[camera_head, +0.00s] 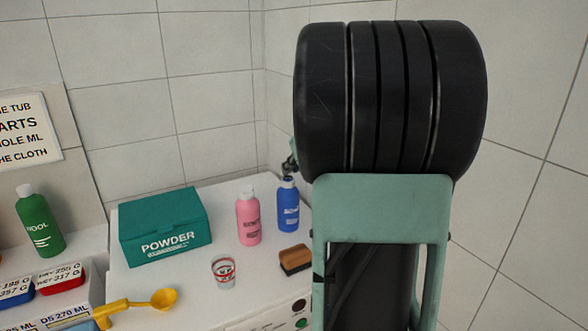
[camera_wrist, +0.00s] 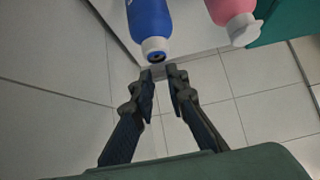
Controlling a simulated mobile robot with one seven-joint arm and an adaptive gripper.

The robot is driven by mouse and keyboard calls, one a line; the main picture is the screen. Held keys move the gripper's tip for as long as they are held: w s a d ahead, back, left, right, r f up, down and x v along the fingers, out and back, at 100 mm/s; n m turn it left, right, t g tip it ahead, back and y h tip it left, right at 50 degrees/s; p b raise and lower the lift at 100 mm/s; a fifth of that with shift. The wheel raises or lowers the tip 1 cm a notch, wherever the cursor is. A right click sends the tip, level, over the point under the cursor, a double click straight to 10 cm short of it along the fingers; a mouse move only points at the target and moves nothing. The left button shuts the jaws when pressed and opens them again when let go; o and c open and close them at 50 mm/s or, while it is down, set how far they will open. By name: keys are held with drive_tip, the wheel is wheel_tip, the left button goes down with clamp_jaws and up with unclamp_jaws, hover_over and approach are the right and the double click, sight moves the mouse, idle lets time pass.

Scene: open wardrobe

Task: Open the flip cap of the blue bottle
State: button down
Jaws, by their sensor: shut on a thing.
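The blue bottle (camera_head: 288,208) stands upright on the white top, with a white cap (camera_head: 287,182). My gripper (camera_head: 289,165) is at this cap, partly hidden behind my arm. In the wrist view the blue bottle (camera_wrist: 148,18) shows from above with its white cap (camera_wrist: 153,45). A small dark spot shows on the cap's edge by the fingertips; I cannot tell whether the lid is up.
A pink bottle (camera_head: 249,218) stands just left of the blue one. A brown brush (camera_head: 295,260), a glass (camera_head: 223,271), a green powder box (camera_head: 165,230) and a yellow scoop (camera_head: 150,301) are nearby. Tiled walls stand close behind.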

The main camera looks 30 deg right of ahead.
drive_tip(key=shift+w+d+r+g, duration=0.1)
drive_tip(key=shift+w+r+g, duration=0.1)
drive_tip(key=shift+w+g, duration=0.4)
drive_tip(key=shift+w+a+r+g, duration=0.1)
drive_tip(key=shift+w+r+g, duration=0.15)
drive_tip(key=shift+g, duration=0.7)
drive_tip(key=shift+w+d+r+g, duration=0.1)
drive_tip(key=shift+w+r+g, duration=0.2)
drive_tip(key=shift+g, duration=0.45)
drive_tip(key=shift+w+g, duration=0.4)
drive_tip(key=shift+g, duration=0.4)
drive_tip(key=shift+w+g, duration=0.65)
drive_tip(key=shift+g, duration=0.45)
drive_tip(key=c, duration=2)
unclamp_jaws()
drive_tip(key=shift+o, duration=0.6)
drive_tip(key=shift+r, duration=0.1)
drive_tip(key=shift+s+t, duration=0.4)
drive_tip(key=shift+t, duration=0.3)
